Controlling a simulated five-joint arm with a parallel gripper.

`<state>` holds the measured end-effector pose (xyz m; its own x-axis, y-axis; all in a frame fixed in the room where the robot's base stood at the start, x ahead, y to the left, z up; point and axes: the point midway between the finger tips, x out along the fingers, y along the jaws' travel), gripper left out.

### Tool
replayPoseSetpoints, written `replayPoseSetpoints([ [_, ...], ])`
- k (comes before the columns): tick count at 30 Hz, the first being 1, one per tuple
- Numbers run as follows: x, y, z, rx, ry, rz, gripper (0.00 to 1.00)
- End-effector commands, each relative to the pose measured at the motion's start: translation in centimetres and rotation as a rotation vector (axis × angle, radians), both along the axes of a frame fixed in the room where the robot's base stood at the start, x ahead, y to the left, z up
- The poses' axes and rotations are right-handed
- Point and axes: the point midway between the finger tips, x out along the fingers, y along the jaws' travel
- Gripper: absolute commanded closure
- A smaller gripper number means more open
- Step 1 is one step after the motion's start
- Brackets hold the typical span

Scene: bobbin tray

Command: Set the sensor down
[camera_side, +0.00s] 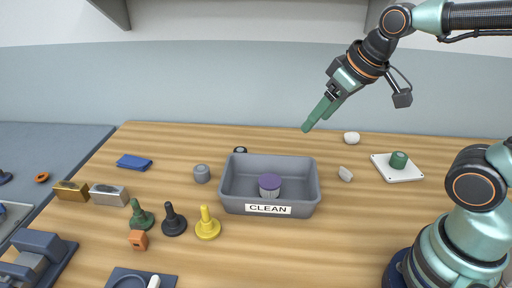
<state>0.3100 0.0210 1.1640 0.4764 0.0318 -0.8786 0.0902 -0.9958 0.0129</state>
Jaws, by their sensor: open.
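My gripper (315,122) is open and empty, raised above the wooden table behind and right of the grey tray. Its green fingers point down and to the left. The grey tray (232,196) has a "CLEAN" label on its front wall. A short round piece with a purple top and a pale body (269,182) stands inside it, apart from my gripper. A green cylinder (398,160) stands on a white square plate (406,174) at the right. I cannot tell which of these, if any, is the sensor.
Green (141,217), black (174,221) and yellow (207,226) pawn-like pieces stand left of the tray, near an orange block (138,240). A grey cylinder (202,174) and blue cloth (134,162) lie farther back. White lumps (351,138) sit right of the tray. The front middle is clear.

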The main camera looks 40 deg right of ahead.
Motion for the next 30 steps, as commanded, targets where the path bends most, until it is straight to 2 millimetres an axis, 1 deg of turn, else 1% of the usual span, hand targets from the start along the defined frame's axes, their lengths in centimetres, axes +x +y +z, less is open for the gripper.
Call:
replayPoseSetpoints([
  [1, 1.2, 1.3, -0.1, -0.007, 0.005, 0.05, 0.28],
  [3, 3.1, 3.3, -0.3, -0.016, 0.0, 0.119, 0.28],
  [5, 4.6, 5.2, -0.5, -0.024, -0.007, 0.179, 0.28],
  [8, 7.0, 8.6, -1.2, -0.037, -0.017, 0.279, 0.28],
  [11, 9.0, 12.3, -2.4, -0.05, -0.03, 0.377, 0.28],
  [12, 9.6, 13.9, -3.0, -0.054, -0.034, 0.416, 0.28],
  [14, 10.5, 16.4, -4.0, -0.062, -0.042, 0.475, 0.28],
  [15, 11.0, 18.1, -4.7, -0.066, -0.047, 0.513, 0.28],
  [17, 11.6, 20.6, -6.0, -0.073, -0.055, 0.572, 0.28],
  [18, 11.9, 22.3, -6.8, -0.077, -0.061, 0.609, 0.28],
  [21, 12.1, 26.2, -9.1, -0.086, -0.075, 0.694, 0.28],
  [24, 12.0, 29.1, -10.9, -0.093, -0.087, 0.758, 0.28],
  [27, 11.9, 31.0, -12.1, -0.098, -0.096, 0.799, 0.28],
  [30, 11.8, 31.9, -12.8, -0.098, -0.102, 0.818, 0.28],
])
